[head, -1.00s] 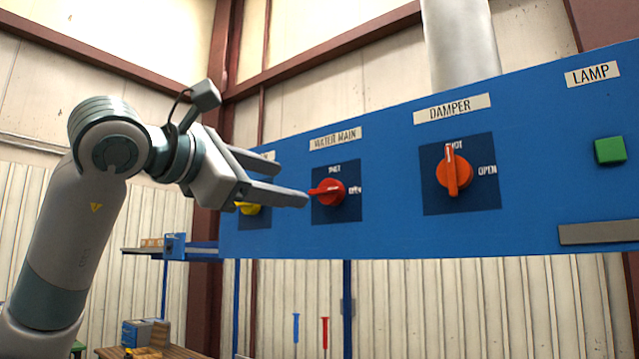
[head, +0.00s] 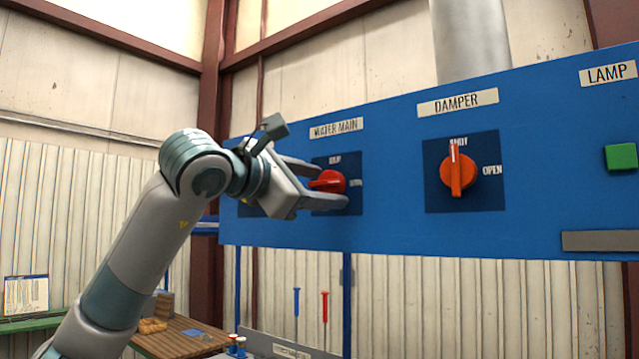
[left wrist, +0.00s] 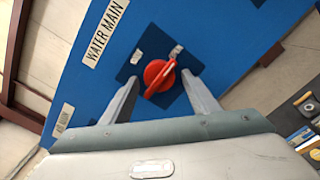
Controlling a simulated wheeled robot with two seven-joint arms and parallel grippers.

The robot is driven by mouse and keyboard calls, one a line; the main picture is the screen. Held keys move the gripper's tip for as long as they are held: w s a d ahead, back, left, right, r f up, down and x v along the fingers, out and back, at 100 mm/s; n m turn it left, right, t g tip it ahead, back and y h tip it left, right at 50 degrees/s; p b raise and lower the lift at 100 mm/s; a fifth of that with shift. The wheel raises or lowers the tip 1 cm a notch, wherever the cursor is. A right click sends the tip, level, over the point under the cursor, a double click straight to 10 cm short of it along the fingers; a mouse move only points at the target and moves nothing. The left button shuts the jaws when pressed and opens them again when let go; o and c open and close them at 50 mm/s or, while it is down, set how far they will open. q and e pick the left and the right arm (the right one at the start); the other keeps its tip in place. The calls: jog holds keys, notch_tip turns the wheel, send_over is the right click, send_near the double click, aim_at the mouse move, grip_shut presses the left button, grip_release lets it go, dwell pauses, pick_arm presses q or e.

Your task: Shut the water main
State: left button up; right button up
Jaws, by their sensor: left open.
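The red water main knob (head: 329,182) sits on a dark blue plate under the "WATER MAIN" label (head: 336,128) on the blue panel. My left gripper (head: 334,184) is open, its two fingers above and below the knob in the head view. In the left wrist view the red knob (left wrist: 159,77) lies between the fingertips of my left gripper (left wrist: 162,88), with gaps beside it. The knob's handle is slanted in that view. Part of the knob plate is hidden behind the gripper in the head view. My right gripper is not in view.
The orange damper knob (head: 457,170) is to the right on the same blue panel (head: 390,230). A green lamp button (head: 621,157) is at the far right, above a grey strip (head: 598,241). A wooden table (head: 180,340) stands below at the left.

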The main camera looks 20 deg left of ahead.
pick_arm(q)
jog(key=shift+c, duration=0.2)
jog(key=c, duration=1)
